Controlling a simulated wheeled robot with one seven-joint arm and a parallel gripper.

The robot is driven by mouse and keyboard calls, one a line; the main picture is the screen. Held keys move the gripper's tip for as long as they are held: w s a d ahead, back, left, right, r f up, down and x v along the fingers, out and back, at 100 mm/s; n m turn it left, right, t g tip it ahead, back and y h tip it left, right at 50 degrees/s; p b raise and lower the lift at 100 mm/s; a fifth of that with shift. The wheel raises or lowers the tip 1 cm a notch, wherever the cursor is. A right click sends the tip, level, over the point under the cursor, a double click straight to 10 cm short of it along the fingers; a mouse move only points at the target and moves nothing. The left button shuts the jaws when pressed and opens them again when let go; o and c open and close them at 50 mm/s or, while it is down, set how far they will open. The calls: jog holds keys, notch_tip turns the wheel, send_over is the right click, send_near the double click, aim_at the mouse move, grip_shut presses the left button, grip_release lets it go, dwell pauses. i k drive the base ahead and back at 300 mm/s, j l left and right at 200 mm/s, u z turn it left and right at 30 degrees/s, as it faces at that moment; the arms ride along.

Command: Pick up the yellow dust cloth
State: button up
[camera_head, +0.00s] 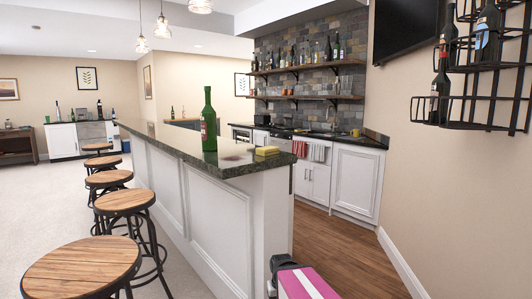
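A small yellow folded block, which looks like the yellow dust cloth (267,151), lies flat on the near end of the dark stone bar counter (232,170). It is close to the right edge of the counter top. It is small in the picture, so its texture is hard to tell. I cannot make out my gripper in the head view. Parts that look like my own body, dark grey and pink with a white stripe, show at the bottom edge.
Several wooden stools (83,266) line the left side of the bar. A wire bottle rack (487,72) juts from the right wall. The wooden floor (340,250) right of the bar is clear. A small yellow thing (356,132) sits on the back counter near the sink.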

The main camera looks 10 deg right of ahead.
aim_at(264, 151)
jog(key=k+l, duration=0.25)
jog(key=k, duration=0.2)
jog(key=k+l, duration=0.3)
jog(key=k, duration=0.15)
